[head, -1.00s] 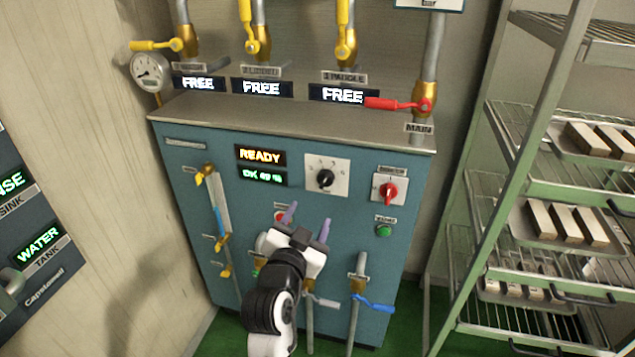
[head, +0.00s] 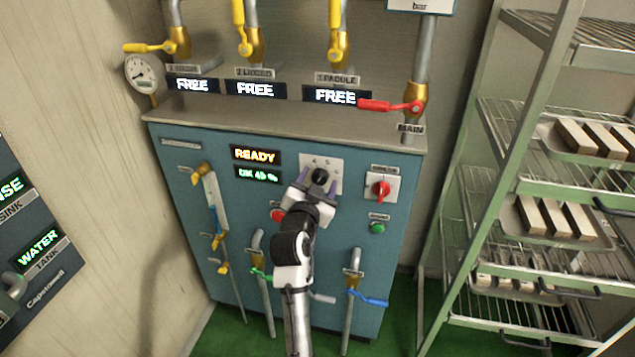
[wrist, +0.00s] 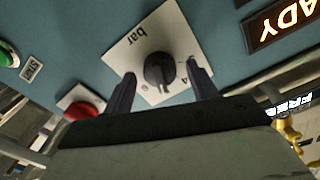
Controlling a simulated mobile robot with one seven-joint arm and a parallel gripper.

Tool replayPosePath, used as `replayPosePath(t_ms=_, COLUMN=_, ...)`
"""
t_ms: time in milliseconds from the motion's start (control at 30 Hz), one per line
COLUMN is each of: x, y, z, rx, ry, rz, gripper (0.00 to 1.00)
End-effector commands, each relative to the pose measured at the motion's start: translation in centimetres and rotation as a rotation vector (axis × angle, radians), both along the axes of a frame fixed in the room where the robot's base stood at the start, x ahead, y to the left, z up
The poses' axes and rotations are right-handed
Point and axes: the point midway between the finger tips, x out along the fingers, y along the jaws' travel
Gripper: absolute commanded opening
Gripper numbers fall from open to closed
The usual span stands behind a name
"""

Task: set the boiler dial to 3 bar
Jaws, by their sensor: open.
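The boiler dial is a black knob (head: 319,176) on a white plate (head: 335,163) with numbers, on the front of the blue boiler cabinet. In the wrist view the black knob (wrist: 160,70) sits between and beyond my two fingers, with "bar" and a few digits on the plate (wrist: 135,55) around it. My gripper (head: 318,186) is open just below and in front of the dial. In the wrist view my gripper (wrist: 160,85) has one finger on each side of the knob, apart from it. I cannot tell the dial's exact setting.
A red rotary switch (head: 381,188) is right of the dial, with a green button (head: 377,228) below it. A red button (head: 277,215) is at lower left. A READY display (head: 255,155) is to the left. A tray rack (head: 545,180) stands at the right.

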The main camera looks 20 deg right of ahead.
Motion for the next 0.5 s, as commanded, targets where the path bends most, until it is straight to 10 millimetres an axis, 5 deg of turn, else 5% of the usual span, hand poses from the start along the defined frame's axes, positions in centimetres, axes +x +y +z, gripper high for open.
replayPosePath(t_ms=67, x=-0.01, y=0.02, z=0.00, rx=0.000, ry=0.000, rz=0.000, gripper=0.58)
replayPosePath(t_ms=400, x=-0.04, y=0.03, z=0.01, rx=0.000, ry=0.000, rz=0.000, gripper=0.15)
replayPosePath(t_ms=500, x=-0.03, y=0.04, z=0.02, rx=-0.002, ry=0.001, rz=0.000, gripper=0.15)
